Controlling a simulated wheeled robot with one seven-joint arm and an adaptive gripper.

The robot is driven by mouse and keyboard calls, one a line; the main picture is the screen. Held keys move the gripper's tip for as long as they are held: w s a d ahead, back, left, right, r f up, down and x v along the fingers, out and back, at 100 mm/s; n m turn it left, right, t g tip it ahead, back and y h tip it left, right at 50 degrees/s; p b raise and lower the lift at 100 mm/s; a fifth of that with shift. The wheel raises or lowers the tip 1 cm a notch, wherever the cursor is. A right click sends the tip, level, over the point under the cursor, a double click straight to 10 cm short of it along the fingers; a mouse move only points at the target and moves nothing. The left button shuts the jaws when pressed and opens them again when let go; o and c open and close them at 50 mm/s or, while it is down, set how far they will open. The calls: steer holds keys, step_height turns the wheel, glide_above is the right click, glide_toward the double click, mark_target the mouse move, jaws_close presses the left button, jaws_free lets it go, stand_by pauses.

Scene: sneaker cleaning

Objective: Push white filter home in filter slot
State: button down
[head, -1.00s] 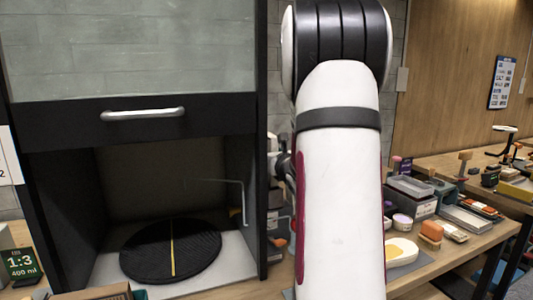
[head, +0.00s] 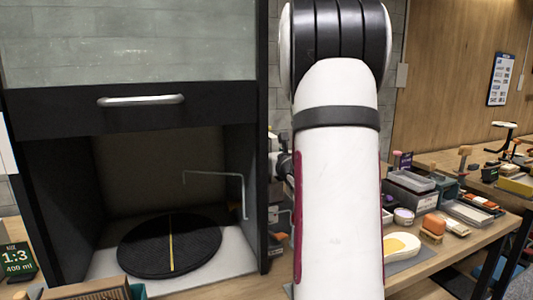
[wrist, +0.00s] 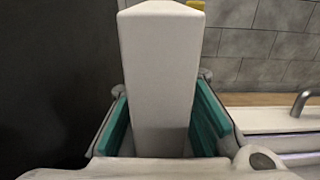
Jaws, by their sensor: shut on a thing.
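In the wrist view, a white block-like piece (wrist: 160,80), which looks like the white filter, stands between the teal finger pads of my gripper (wrist: 162,135). My gripper is shut on it. A dark panel fills the left of that view, close beside the white piece. In the head view my white arm hides the gripper, the filter and the slot.
A dark cabinet (head: 140,114) with a raised glass door stands at left, with a round black turntable (head: 170,246) inside. At right, a bench holds a grey tray (head: 411,181), an orange-topped brush (head: 433,226) and several small items. A metal tap (wrist: 300,103) shows in the wrist view.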

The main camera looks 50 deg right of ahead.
steer(key=shift+f+b, duration=2.15)
steer(key=shift+f, duration=0.05)
steer(key=c, duration=1.4)
jaws_free()
steer(key=shift+r, duration=0.1)
steer(key=shift+o, duration=0.2)
steer(key=v, duration=1.2)
steer(key=shift+s, duration=0.1)
